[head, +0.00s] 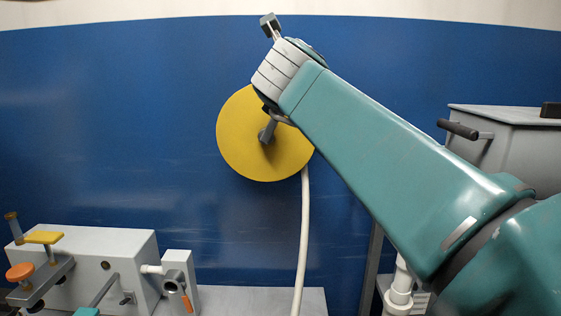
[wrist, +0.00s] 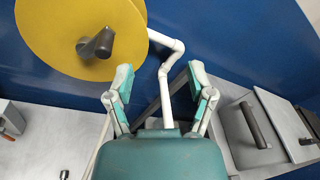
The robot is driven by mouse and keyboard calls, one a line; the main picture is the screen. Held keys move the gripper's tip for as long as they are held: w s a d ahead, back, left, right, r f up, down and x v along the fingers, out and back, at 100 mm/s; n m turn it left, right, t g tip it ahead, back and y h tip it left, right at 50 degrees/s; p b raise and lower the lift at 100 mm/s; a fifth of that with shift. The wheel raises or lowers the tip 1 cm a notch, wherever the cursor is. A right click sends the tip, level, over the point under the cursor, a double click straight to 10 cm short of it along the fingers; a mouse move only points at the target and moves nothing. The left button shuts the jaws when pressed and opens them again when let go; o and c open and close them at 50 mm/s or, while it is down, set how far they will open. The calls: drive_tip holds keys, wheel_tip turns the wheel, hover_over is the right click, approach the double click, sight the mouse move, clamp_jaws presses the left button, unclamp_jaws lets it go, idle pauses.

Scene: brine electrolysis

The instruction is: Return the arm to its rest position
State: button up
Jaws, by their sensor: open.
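My gripper (head: 268,78) is at the end of my raised teal arm in the head view, in front of the blue wall. Its fingers are spread apart, one up and one down, with the lower one seen across the yellow disc (head: 232,130). In the wrist view the two teal-padded fingers of my gripper (wrist: 155,82) stand wide apart with nothing between their pads. The yellow disc (wrist: 60,35) is up and left of them there, with a dark knob (wrist: 100,43) at its middle. I cannot tell the exact gap between gripper and disc.
A white pipe (head: 304,240) runs down below the disc. A grey box (head: 505,140) with a dark handle (head: 458,129) stands right, behind my arm. A pale apparatus (head: 110,255) with orange and yellow knobs is at lower left. The blue wall area at upper left is clear.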

drive_tip(key=s+d+f+n+g, duration=0.3)
drive_tip(key=s+f+n, duration=0.6)
drive_tip(key=f, duration=0.4)
drive_tip(key=s+d+f+n+g+y, duration=0.1)
drive_tip(key=s+d+f+n+g, duration=0.3)
drive_tip(key=s+f+n, duration=0.6)
drive_tip(key=s+d+f+n+g+y, duration=0.1)
drive_tip(key=s+d+f+n+g, duration=0.3)
drive_tip(key=s+f+n, duration=0.6)
wheel_tip(320, 180, down, 7)
drive_tip(key=shift+d+r+n, duration=0.1)
drive_tip(key=shift+d+n, duration=0.5)
drive_tip(key=shift+n, duration=0.5)
drive_tip(key=shift+s, duration=0.1)
